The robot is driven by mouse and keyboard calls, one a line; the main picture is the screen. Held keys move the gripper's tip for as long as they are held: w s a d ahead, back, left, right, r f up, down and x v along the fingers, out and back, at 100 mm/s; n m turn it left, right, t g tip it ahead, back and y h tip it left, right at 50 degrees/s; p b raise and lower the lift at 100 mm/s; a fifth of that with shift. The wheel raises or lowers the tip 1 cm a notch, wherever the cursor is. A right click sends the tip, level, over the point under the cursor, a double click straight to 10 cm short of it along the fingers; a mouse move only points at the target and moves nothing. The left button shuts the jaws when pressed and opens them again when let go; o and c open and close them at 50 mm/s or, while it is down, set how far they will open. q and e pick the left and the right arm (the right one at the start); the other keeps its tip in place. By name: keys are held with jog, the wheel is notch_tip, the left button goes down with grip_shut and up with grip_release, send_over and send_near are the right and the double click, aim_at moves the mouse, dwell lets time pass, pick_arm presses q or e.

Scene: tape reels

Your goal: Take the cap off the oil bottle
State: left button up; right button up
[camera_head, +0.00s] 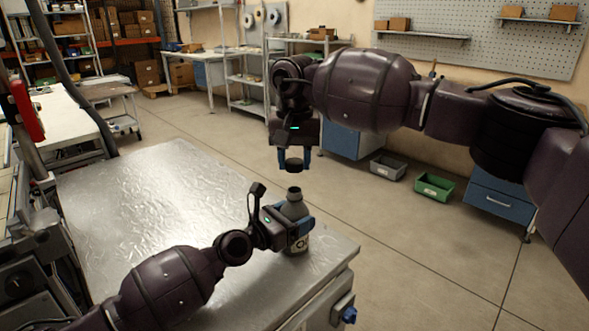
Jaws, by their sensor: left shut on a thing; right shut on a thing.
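The oil bottle (295,208) stands upright near the right edge of the metal table, grey with an open neck and a pale label partly showing. My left gripper (302,229) is shut around the bottle's body from the left and hides part of it. The dark cap (293,165) is off the bottle, a short gap above its neck. My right gripper (293,160) points down over the bottle and is shut on the cap between its blue fingers.
The metal table (150,215) is clear to the left of the bottle. Its right edge is close to the bottle. A grey bin (388,167) and a green bin (434,187) stand on the floor behind. Blue drawer cabinets (497,200) stand along the wall.

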pick_arm(q)
jog(key=o, duration=1.8)
